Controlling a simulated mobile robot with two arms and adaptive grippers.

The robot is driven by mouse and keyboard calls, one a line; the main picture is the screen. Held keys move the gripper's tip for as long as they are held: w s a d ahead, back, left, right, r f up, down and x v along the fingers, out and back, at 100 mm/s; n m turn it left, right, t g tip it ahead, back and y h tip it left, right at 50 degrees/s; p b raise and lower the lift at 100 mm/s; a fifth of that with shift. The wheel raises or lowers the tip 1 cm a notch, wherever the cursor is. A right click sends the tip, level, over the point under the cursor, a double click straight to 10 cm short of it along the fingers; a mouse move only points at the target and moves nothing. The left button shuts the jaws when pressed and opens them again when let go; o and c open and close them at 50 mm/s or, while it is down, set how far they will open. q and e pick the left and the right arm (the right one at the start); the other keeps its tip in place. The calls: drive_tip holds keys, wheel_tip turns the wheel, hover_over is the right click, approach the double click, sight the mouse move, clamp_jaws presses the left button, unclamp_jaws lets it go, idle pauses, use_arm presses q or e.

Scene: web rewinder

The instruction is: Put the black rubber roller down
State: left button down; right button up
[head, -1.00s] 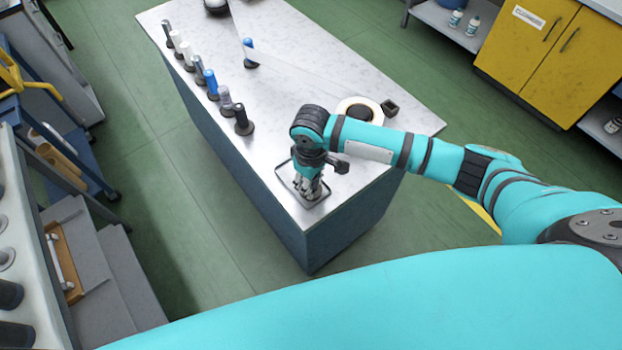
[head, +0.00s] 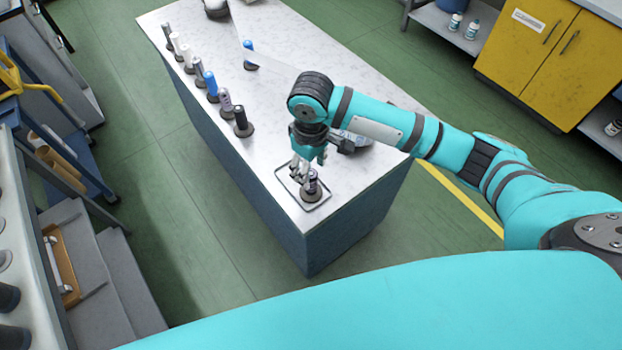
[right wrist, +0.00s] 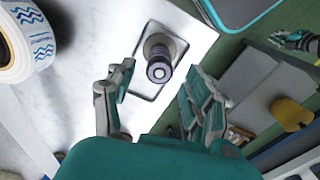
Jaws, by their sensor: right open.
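A dark roller (head: 312,184) with a grey-purple tint, which I take for the black rubber roller, stands upright on its round base inside a thin square frame (head: 321,208) near the bench's front corner. In the right wrist view the roller (right wrist: 159,62) shows end-on inside the frame (right wrist: 150,96). My right gripper (head: 304,167) is open, just above and behind the roller. In the right wrist view its fingers (right wrist: 161,68) are spread either side of the roller, with gaps. A teal and grey part at that view's right edge may be my left gripper (right wrist: 296,40).
A row of upright rollers (head: 212,86) lines the bench's left edge, with a dark one (head: 242,122) nearest. A white printed web roll (right wrist: 22,42) lies behind my right gripper. A blue-topped roller (head: 248,54) stands farther back. The bench top (head: 266,150) left of my gripper is clear.

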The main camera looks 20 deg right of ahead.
drive_tip(key=shift+r, duration=2.25)
